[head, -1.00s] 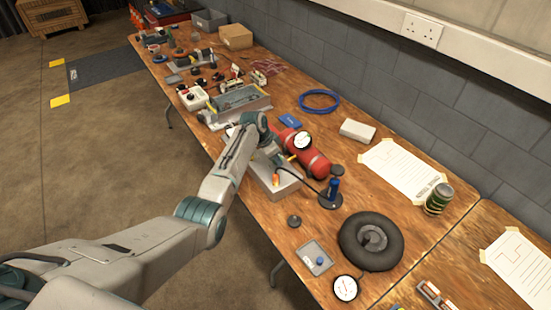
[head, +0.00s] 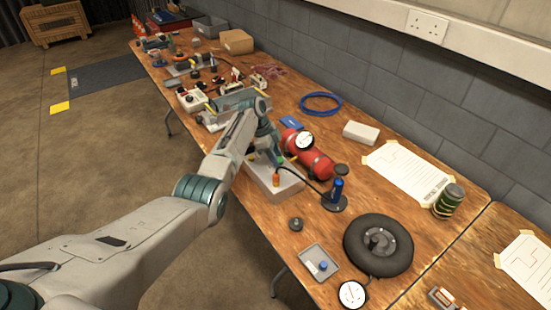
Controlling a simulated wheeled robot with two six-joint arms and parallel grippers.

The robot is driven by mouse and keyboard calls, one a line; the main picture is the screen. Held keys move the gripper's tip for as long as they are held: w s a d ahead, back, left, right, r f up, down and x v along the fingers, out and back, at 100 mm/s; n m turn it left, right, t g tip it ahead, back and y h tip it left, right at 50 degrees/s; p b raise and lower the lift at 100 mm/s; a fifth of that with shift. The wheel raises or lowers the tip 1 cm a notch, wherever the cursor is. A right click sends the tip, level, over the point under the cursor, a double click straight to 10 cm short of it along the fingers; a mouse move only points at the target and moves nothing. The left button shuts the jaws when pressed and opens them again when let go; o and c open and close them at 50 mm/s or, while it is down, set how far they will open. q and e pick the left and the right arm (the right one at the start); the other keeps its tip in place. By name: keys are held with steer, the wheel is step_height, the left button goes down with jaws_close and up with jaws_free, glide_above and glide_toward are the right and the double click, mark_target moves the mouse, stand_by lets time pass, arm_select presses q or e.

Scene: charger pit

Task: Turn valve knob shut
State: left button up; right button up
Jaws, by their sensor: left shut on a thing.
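A red cylinder (head: 317,162) with a round white gauge (head: 304,141) lies on its side on the bench, behind a pale grey box (head: 283,189). An orange fitting (head: 276,180) stands on the box, and a black hose runs from there to a blue hand pump (head: 337,190). My left gripper (head: 277,161) points down over the box, beside the cylinder's left part. It is shut on the valve knob, which its fingers and wrist mostly hide; a bit of green shows there. My right gripper is out of view.
A black tyre (head: 360,246), a grey tray (head: 318,264) and another gauge (head: 352,294) lie nearer on the wooden bench. A metal tray (head: 240,101) stands behind my arm. A white box (head: 361,133) and blue cable ring (head: 321,103) lie near the wall.

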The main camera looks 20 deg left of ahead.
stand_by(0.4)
arm_select(q)
steer(key=o, duration=0.9)
steer(key=shift+o, duration=0.3)
steer(key=shift+r, duration=0.1)
steer(key=b+v, duration=0.1)
steer(key=v, duration=0.9)
steer(key=shift+r+b, duration=0.25)
steer(key=shift+b, duration=0.15)
steer(key=shift+a, duration=0.1)
